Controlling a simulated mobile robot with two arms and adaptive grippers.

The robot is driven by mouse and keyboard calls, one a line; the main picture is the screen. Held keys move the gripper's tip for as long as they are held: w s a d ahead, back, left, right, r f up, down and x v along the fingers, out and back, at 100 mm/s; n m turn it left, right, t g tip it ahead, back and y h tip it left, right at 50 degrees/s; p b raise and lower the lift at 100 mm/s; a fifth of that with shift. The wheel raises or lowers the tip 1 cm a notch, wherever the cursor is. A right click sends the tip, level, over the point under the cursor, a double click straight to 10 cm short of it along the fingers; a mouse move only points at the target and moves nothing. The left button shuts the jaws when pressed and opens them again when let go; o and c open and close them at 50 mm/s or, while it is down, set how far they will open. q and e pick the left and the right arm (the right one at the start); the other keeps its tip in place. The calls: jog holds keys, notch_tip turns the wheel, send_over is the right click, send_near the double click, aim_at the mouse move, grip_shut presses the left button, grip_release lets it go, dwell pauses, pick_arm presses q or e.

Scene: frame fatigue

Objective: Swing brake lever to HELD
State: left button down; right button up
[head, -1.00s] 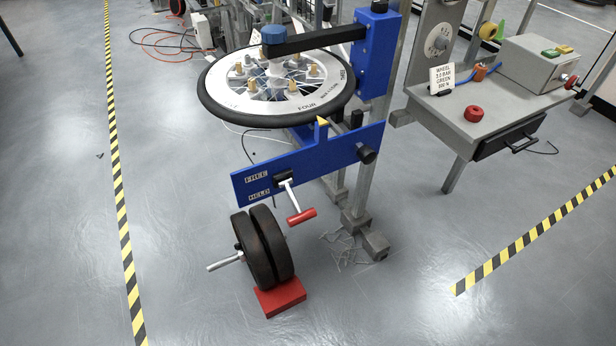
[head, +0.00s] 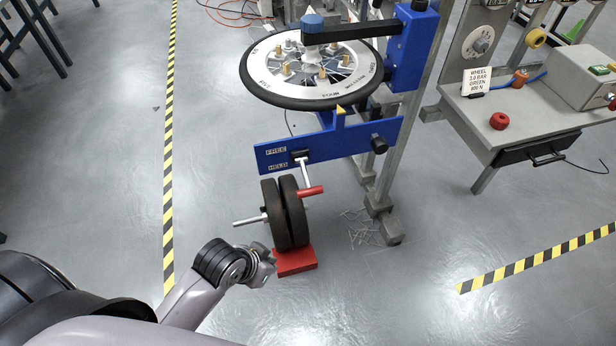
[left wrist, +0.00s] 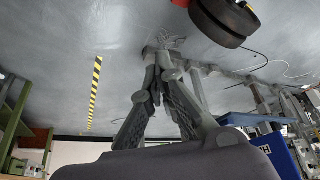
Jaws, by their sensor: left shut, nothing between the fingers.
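The brake lever is a silver rod with a red grip (head: 310,191), hanging down from a black pivot on the blue panel (head: 340,145). Its grip lies lower right of the FREE label (head: 276,151) and the HELD label (head: 278,167). My left gripper (head: 268,262) is in front of the red block, below and left of the lever and apart from it. In the left wrist view its fingers (left wrist: 163,45) meet at the tips with nothing between them. The lever cannot be made out there. My right gripper is not in view.
Two black discs (head: 284,212) with a silver bar stand on a red block (head: 296,262), close to the lever. A spoked wheel (head: 315,75) lies flat above the panel. A grey bench (head: 530,130) stands at right. Open floor lies at left and front.

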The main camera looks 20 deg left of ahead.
pick_arm(q)
jog(key=w+d+r+m+t+h, duration=0.1)
jog(key=w+d+r+m+h, duration=0.2)
jog(key=r, duration=0.4)
jog(key=w+d+r+m+h, duration=0.1)
jog(key=w+r+m, duration=0.25)
jog(key=r, duration=0.25)
jog(key=w+a+r+m+h, duration=0.1)
jog(key=w+a+r+m, duration=0.1)
jog(key=w+a+r, duration=0.5)
jog(key=p, duration=0.3)
send_near(322, 189)
jog(key=x, duration=0.3)
jog(key=shift+w+d+n, duration=0.2)
jog(key=shift+d+n, duration=0.05)
jog(key=shift+d, duration=0.2)
jog(key=shift+a+f, duration=0.1)
jog(key=shift+f, duration=0.55)
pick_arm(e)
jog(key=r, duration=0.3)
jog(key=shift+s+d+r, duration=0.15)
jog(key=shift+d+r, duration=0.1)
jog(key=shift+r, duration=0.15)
